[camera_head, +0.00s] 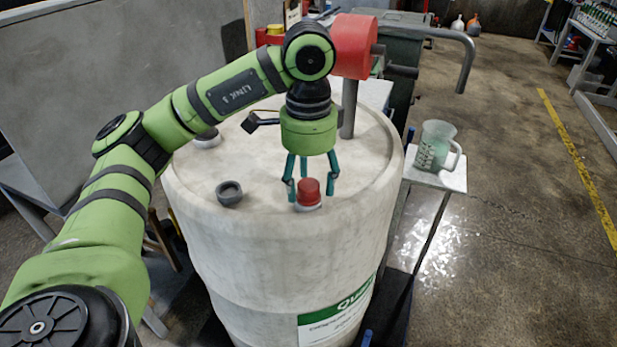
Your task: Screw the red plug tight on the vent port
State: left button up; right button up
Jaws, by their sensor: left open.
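The red plug (308,190) sits upright on a pale ring, which looks like the vent port (308,207), near the front of the white drum's top (262,222). My left gripper (310,188) points down over the plug. Whether the left finger touches the plug, I cannot tell. The plug's thread and its seat in the port are hidden. My right gripper is not in view.
A grey ring-shaped fitting (229,193) lies on the drum top, left of the plug. A red pump (352,46) with a grey spout stands at the drum's back. A measuring jug (434,146) stands on a small side table (452,180). Open floor lies right.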

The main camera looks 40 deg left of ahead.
pick_arm(q)
jog(key=n, duration=1)
jog(key=shift+p, duration=0.3)
jog(key=n, duration=0.5)
jog(key=shift+n, duration=0.3)
jog(key=n, duration=0.5)
jog(key=shift+p, duration=0.3)
grip_shut()
jog(key=m, duration=0.5)
jog(key=shift+m, duration=0.3)
